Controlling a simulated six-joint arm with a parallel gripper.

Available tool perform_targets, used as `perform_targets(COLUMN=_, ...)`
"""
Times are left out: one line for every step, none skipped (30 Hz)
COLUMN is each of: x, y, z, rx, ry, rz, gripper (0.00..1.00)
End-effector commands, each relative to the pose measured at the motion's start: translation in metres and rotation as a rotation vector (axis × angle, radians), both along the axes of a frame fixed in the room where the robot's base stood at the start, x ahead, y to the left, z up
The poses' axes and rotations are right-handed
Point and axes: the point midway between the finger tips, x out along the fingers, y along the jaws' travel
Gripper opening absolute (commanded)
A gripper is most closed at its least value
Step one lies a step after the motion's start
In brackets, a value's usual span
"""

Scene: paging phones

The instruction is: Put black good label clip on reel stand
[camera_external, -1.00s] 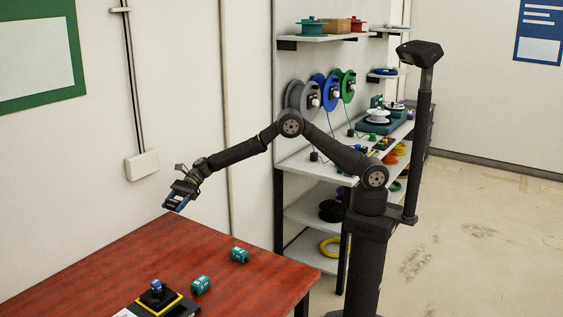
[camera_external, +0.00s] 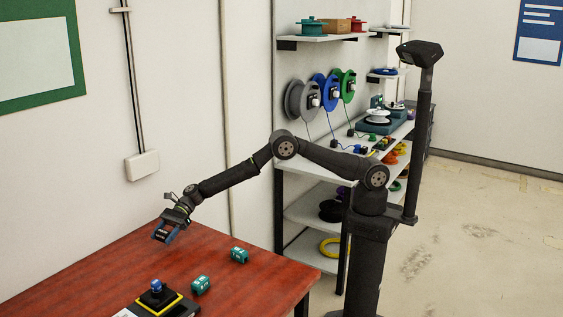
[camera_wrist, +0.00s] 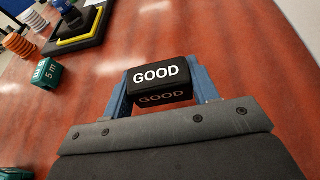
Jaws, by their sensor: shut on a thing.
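A black clip (camera_wrist: 160,84) with white GOOD lettering sits between the two blue fingers of my gripper (camera_wrist: 160,92) in the wrist view. My gripper is shut on it. In the external view my gripper (camera_external: 165,233) holds the clip above the back left of the red table (camera_external: 215,285). The reel stand (camera_external: 183,304), which I take to be the black base with a yellow square and a blue knob, stands at the table's front. It also shows at the top left of the wrist view (camera_wrist: 88,39), apart from the clip.
Two teal 5 m blocks, one nearer (camera_external: 201,285) and one farther (camera_external: 239,255), lie on the table. Orange discs (camera_wrist: 18,45) and pale discs (camera_wrist: 36,20) are stacked near the stand. A shelf unit (camera_external: 300,212) with spools stands behind. The table under my gripper looks clear.

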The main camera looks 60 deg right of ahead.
Motion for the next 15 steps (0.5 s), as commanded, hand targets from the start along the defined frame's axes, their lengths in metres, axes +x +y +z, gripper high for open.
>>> perform_targets(x=-0.001, y=0.003, z=-0.002, rx=0.000, ry=0.000, rz=0.000, gripper=0.29)
perform_targets(x=-0.002, y=0.005, z=-0.003, rx=0.001, ry=-0.001, rz=0.000, gripper=0.29)
perform_targets(x=-0.002, y=0.005, z=-0.004, rx=0.001, ry=0.000, rz=0.000, gripper=0.29)
perform_targets(x=-0.002, y=0.006, z=-0.006, rx=0.000, ry=0.000, rz=0.000, gripper=0.29)
perform_targets(x=-0.002, y=0.006, z=-0.009, rx=0.000, ry=0.000, rz=0.000, gripper=0.29)
perform_targets(x=-0.002, y=0.005, z=-0.014, rx=-0.001, ry=0.000, rz=0.000, gripper=0.29)
perform_targets(x=-0.003, y=0.005, z=-0.018, rx=-0.001, ry=0.001, rz=0.001, gripper=0.29)
perform_targets(x=-0.003, y=0.005, z=-0.023, rx=-0.002, ry=0.001, rz=0.001, gripper=0.29)
perform_targets(x=-0.003, y=0.005, z=-0.028, rx=-0.001, ry=0.002, rz=-0.001, gripper=0.29)
perform_targets(x=-0.003, y=0.005, z=-0.032, rx=0.000, ry=0.001, rz=0.000, gripper=0.29)
perform_targets(x=-0.003, y=0.005, z=-0.036, rx=0.000, ry=0.001, rz=0.000, gripper=0.29)
perform_targets(x=-0.002, y=0.005, z=-0.039, rx=0.000, ry=0.001, rz=0.000, gripper=0.29)
perform_targets(x=-0.002, y=0.005, z=-0.040, rx=0.001, ry=0.000, rz=0.000, gripper=0.29)
perform_targets(x=-0.002, y=0.005, z=-0.040, rx=0.001, ry=0.000, rz=0.000, gripper=0.29)
perform_targets(x=-0.002, y=0.005, z=-0.039, rx=0.001, ry=-0.001, rz=-0.001, gripper=0.29)
